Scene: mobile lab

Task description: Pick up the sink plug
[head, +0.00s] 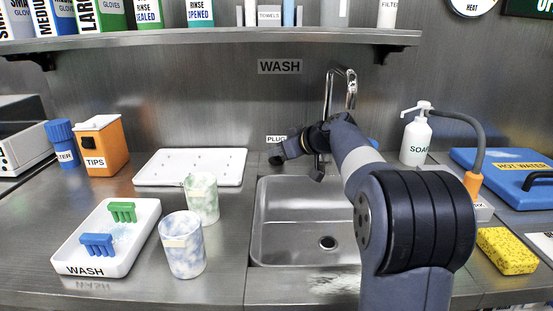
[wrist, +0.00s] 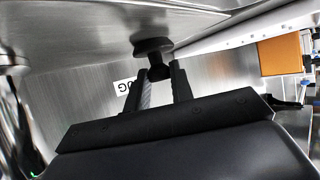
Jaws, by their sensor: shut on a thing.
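The sink plug (wrist: 153,47) is a dark piece with a wide round end and a narrower neck. In the wrist view it sits at the upper middle, with its neck between the fingertips of my gripper (wrist: 156,74). My gripper is shut on it. The wide end is close to a steel surface, and I cannot tell whether they touch. In the head view my gripper (head: 277,159) is at the back left corner of the sink, below the PLUG label (head: 276,139). The plug cannot be clearly made out there.
The steel sink (head: 262,235) is empty, with an open drain (head: 327,243). The faucet (head: 350,88) stands close to my arm. A white drying tray (head: 160,168), two marbled beakers (head: 183,256) and a WASH tray (head: 126,261) are left. A soap bottle (head: 415,137) and yellow sponge (head: 506,250) are right.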

